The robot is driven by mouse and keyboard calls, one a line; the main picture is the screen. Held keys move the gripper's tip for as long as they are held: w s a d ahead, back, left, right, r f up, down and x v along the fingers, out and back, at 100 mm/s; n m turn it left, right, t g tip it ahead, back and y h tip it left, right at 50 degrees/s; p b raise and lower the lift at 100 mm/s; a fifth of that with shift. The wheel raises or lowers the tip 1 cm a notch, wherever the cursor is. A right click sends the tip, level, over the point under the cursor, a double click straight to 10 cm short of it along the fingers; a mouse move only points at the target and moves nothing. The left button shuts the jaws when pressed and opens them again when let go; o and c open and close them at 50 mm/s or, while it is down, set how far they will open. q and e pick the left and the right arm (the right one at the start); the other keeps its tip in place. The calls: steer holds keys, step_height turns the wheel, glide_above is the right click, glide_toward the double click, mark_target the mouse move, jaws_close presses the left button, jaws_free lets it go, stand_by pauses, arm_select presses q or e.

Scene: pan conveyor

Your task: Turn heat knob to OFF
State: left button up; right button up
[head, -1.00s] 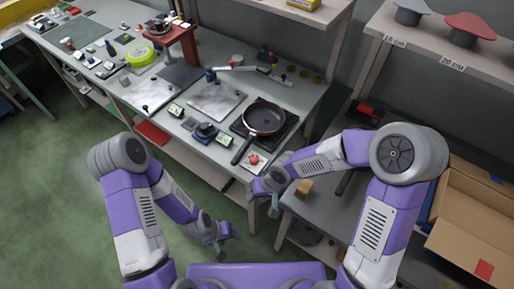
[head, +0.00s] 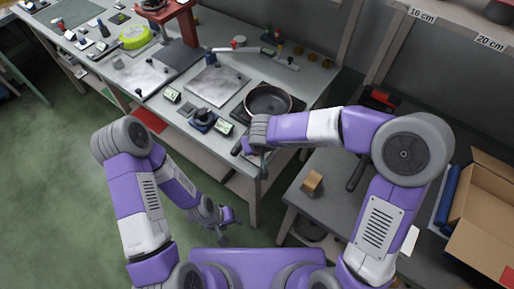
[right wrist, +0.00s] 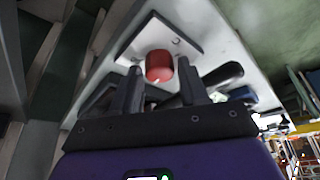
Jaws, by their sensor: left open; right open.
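The red heat knob (right wrist: 159,66) sits on a white plate (right wrist: 190,30) in the right wrist view. In the head view my right arm hides it. My right gripper (right wrist: 158,75) is open, with one finger to each side of the knob in the picture; I cannot tell whether they touch it. In the head view this gripper (head: 260,150) is at the bench's front edge, its fingertips unclear. The knob's turn position is not readable. My left gripper (head: 232,230) is open and empty, low in front of the bench.
A dark pan (head: 268,101) sits on a black hotplate behind my right gripper; its handle is partly covered. A wooden block (head: 312,183) lies on the grey side table, with an open cardboard box (head: 480,220) at the right. Small instruments crowd the bench.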

steer(key=shift+c, duration=0.4)
steer(key=c, duration=0.7)
